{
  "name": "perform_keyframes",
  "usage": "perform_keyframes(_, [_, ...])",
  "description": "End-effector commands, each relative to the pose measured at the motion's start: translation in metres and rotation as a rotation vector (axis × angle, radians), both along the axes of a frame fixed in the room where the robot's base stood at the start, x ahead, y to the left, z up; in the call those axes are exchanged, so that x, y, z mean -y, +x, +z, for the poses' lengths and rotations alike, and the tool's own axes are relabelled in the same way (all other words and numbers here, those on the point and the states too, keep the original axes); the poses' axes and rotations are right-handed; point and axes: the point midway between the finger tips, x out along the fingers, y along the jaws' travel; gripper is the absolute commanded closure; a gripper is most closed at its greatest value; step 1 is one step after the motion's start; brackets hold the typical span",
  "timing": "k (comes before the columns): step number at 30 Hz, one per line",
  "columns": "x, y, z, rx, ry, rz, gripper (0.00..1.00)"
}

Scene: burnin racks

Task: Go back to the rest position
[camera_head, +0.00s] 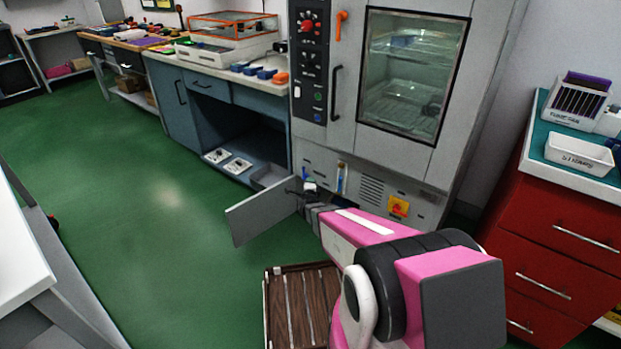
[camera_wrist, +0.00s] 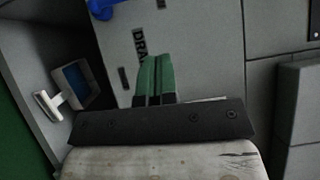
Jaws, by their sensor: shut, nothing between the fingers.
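My gripper (camera_wrist: 156,62) shows in the wrist view as two green fingers side by side, shut with nothing between them. They are in front of a grey panel with the partly hidden letters "DRA" (camera_wrist: 139,42). In the head view my pink arm reaches forward to the lower part of the grey oven cabinet (camera_head: 320,160). The gripper end (camera_head: 306,190) is small there, beside an open grey flap door (camera_head: 262,212). A blue part (camera_wrist: 103,8) is at the top of the wrist view. A pale T-shaped handle (camera_wrist: 48,104) is at its left.
A brown slatted crate or pallet (camera_head: 300,300) is on the floor below my arm. A red drawer cabinet (camera_head: 560,245) stands close on the right. A white table (camera_head: 20,255) is at the left edge. Blue benches (camera_head: 175,98) line the back. The green floor at left is clear.

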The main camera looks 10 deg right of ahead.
Motion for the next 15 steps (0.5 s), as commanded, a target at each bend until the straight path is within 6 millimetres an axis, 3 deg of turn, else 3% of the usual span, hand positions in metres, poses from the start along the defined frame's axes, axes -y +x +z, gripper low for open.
perform_keyframes(1, [-0.002,-0.012,0.002,-0.001,0.000,0.001,1.00])
perform_keyframes(5, [-0.004,-0.024,0.003,0.000,0.000,0.000,1.00])
perform_keyframes(15, [-0.005,-0.026,0.003,0.001,0.000,-0.001,1.00])
